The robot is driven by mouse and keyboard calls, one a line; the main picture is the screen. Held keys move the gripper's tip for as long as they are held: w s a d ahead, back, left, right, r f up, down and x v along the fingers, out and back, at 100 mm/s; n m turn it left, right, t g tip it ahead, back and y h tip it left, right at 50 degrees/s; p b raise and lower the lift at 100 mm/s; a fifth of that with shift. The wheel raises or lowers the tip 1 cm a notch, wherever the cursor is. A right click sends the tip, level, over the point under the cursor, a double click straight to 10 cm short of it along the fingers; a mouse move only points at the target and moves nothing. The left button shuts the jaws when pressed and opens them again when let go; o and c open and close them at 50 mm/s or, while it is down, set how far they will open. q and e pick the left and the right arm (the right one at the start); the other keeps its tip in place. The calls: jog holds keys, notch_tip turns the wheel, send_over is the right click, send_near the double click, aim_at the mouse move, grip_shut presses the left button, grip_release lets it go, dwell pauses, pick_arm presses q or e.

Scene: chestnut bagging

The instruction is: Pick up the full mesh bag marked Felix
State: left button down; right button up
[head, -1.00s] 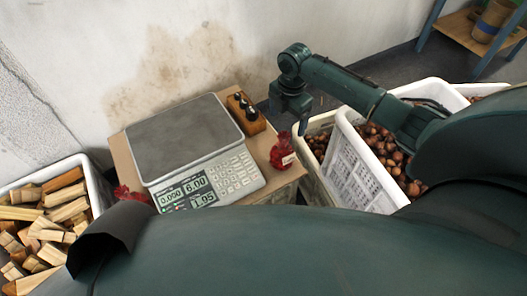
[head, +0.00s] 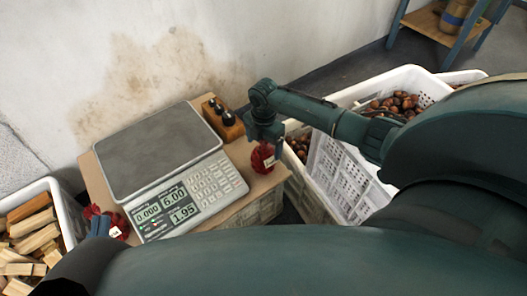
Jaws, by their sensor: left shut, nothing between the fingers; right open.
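Two red mesh bags with white tags stand at the scale's sides; the names on the tags are too small to read. The right-hand bag (head: 263,158) is on the brown tabletop, to the right of the scale. My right gripper (head: 268,141) is open just above it, overlapping the bag's top in the picture; I cannot tell whether they touch. The left-hand bag (head: 119,228) is at the scale's front left corner, partly hidden. My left gripper (head: 98,226) is shut and empty, in front of this bag's left part.
A scale (head: 160,158) with a lit display fills most of the table (head: 243,206). A wooden block with dark bottles (head: 223,120) stands behind it. White crates of chestnuts (head: 345,165) are at the right, under my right arm. A crate of firewood (head: 66,216) is at the left.

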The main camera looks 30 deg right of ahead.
jog(key=shift+f, duration=0.65)
jog(key=shift+c, duration=0.4)
jog(key=shift+r, duration=0.1)
jog(key=c, duration=1.6)
